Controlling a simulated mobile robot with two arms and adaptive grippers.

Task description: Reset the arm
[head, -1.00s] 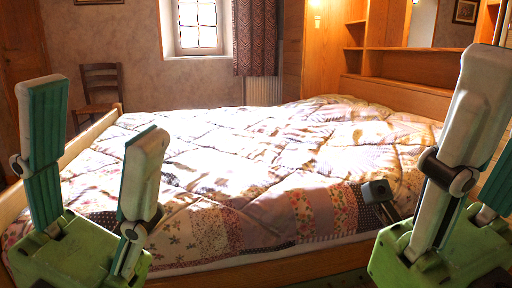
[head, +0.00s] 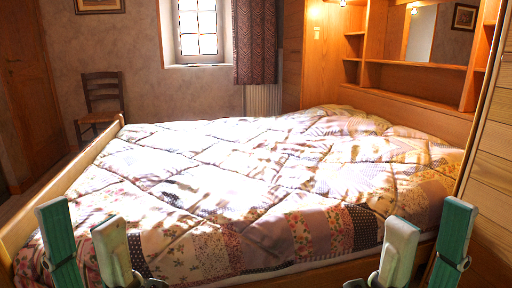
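My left gripper (head: 84,240) is at the bottom left of the head view, in front of the foot-left part of the bed. Its two fingers stand apart with nothing between them. My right gripper (head: 427,238) is at the bottom right, in front of the bed's near right side. Its fingers are also spread and empty. The lower parts of both grippers are cut off by the bottom edge.
A bed with a patchwork quilt (head: 235,185) and a wooden frame (head: 62,184) fills the middle. Wooden shelving (head: 415,78) stands behind it, and a plank panel (head: 490,145) rises at the right. A chair (head: 102,100) stands at the back left, near a window (head: 198,32).

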